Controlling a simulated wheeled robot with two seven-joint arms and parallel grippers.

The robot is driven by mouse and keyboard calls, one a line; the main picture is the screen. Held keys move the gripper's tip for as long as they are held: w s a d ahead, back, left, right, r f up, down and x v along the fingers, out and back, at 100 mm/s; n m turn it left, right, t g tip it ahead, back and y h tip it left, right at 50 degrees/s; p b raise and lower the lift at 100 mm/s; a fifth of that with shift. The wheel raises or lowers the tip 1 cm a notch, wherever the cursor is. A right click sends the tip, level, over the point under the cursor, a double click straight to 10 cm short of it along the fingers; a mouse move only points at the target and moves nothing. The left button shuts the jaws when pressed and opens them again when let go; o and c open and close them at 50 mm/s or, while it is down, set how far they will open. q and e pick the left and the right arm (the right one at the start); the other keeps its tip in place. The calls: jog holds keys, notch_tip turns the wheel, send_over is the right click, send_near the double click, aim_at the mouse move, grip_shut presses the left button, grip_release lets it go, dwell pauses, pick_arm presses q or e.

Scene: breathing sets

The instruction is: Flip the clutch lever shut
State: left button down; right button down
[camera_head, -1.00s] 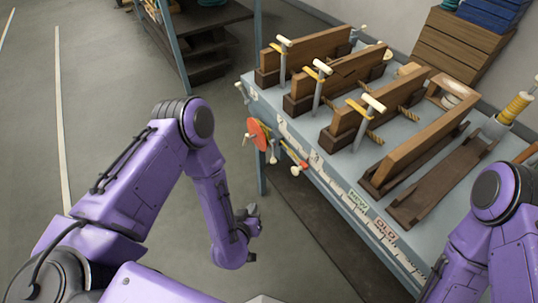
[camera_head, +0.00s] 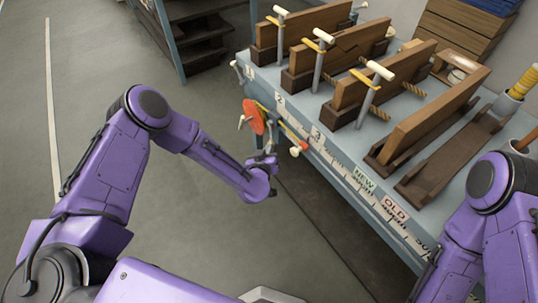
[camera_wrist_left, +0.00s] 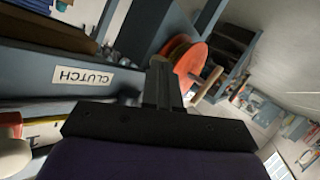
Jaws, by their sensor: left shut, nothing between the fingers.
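A lever with a cream knob (camera_head: 295,152) and a red and yellow part (camera_head: 303,146) sits on the bench's front side; I cannot tell its exact position. The knob shows at the lower left of the left wrist view (camera_wrist_left: 12,155), near a white CLUTCH label (camera_wrist_left: 83,77). An orange disc (camera_head: 253,117) with a peg handle is mounted left of the lever. My left gripper (camera_head: 270,158) is shut and empty, just in front of the bench side, below the disc and left of the knob. In the wrist view its fingers (camera_wrist_left: 164,84) point between label and disc. My right gripper is out of view.
The blue-grey bench (camera_head: 355,148) carries several wooden blocks with cream-handled clamps and ropes. NEW (camera_head: 364,182) and OLD (camera_head: 395,206) labels mark its front edge. A dark shelf rack (camera_head: 200,35) stands behind at the left. The floor left of the bench is clear.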

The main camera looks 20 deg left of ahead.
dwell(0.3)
pick_arm(q)
jog(key=shift+w+a+f+m+t+y+b, duration=0.2)
jog(key=shift+w+a+m+t+y+b, duration=0.25)
jog(key=shift+b, duration=0.65)
jog(key=shift+w, duration=0.15)
jog(key=shift+r, duration=0.1)
